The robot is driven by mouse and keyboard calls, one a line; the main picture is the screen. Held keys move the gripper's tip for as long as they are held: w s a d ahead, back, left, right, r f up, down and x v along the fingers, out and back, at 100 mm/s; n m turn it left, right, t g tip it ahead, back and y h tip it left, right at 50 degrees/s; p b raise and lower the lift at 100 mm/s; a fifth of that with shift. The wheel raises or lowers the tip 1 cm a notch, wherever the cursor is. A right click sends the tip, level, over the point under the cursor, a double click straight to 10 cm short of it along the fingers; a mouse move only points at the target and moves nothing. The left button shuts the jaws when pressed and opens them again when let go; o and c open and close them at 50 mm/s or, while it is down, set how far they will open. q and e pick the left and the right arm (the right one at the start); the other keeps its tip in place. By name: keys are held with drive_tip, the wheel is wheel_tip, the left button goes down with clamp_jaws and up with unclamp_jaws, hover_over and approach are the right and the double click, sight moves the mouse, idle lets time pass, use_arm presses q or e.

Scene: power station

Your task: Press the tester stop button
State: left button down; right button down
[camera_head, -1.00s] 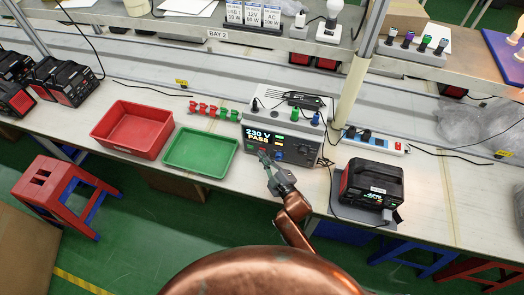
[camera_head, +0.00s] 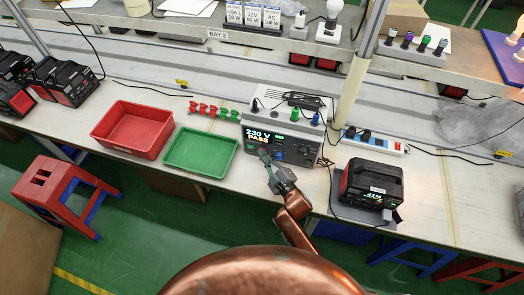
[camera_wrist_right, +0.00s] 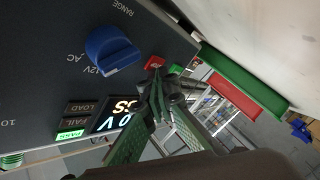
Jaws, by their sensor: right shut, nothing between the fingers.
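The tester (camera_head: 312,133) is a dark box with a light top on the bench, its lit display (camera_head: 264,137) reading 230 V PASS. In the right wrist view its panel (camera_wrist_right: 45,55) shows a blue knob (camera_wrist_right: 112,50), a small red button (camera_wrist_right: 154,63) and a green button (camera_wrist_right: 175,69) beside it. A green PASS lamp (camera_wrist_right: 70,134) is lit. My right gripper (camera_head: 265,155) is shut and empty at the tester's front. In the right wrist view its fingertips (camera_wrist_right: 157,82) are close to the red button; I cannot tell whether they touch it. My left gripper is not in view.
A green tray (camera_head: 203,172) and a red bin (camera_head: 134,150) stand left of the tester. A black power station (camera_head: 372,180) showing 41% stands to its right. A power strip (camera_head: 392,146) and cables lie behind. A red stool (camera_head: 45,184) is at lower left.

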idle(0.4)
drive_tip(key=shift+s+p, duration=0.25)
drive_tip(key=shift+p, duration=0.05)
drive_tip(key=shift+s+a, duration=0.1)
drive_tip(key=shift+s+a, duration=0.2)
drive_tip(key=shift+s, duration=0.45)
drive_tip(key=shift+s+a+p, duration=0.25)
drive_tip(key=shift+s+p, duration=0.05)
drive_tip(key=shift+s, duration=0.45)
drive_tip(key=shift+s+a+p, duration=0.25)
drive_tip(key=shift+s, duration=0.45)
drive_tip(key=shift+s+a+p, duration=0.25)
drive_tip(key=shift+s+p, duration=0.05)
drive_tip(key=shift+s, duration=0.45)
